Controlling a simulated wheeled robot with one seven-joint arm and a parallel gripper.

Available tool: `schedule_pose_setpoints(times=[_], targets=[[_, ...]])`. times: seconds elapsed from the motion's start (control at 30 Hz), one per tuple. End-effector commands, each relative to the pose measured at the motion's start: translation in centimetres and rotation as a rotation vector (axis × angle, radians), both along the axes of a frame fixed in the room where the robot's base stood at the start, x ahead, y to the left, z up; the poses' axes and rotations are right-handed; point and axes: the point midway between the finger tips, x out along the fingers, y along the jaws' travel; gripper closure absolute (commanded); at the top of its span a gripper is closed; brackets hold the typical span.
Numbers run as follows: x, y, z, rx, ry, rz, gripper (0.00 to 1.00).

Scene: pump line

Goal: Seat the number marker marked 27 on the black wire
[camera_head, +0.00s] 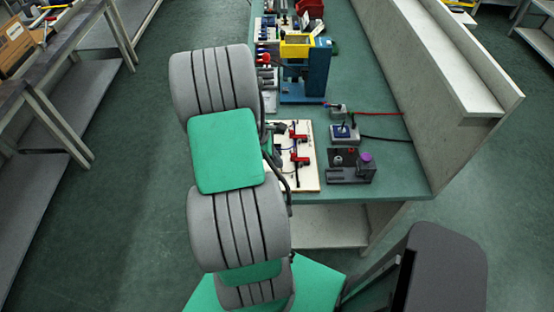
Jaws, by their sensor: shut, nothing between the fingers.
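A black wire (385,140) runs to the right over the green bench from a small grey block with a dark blue top (345,132). A number marker marked 27 cannot be made out at this size. My arm fills the middle left of the view and covers the left edge of the bench. My gripper is not visible; the arm's links hide the place where it would show.
A red wire (377,113) lies behind the black one. A pale board with red clamps (300,150) and a dark fixture with a purple knob (349,174) stand nearer. A blue-yellow press (305,75) stands behind. A grey wall (415,85) bounds the bench's right.

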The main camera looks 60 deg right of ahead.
Motion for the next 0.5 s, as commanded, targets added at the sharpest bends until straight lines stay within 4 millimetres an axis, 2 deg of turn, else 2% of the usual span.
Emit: schedule_pose_setpoints(times=[0.5], targets=[[0.0, 0.0, -1.4, 0.0, 0.0, 0.0, 1.0]])
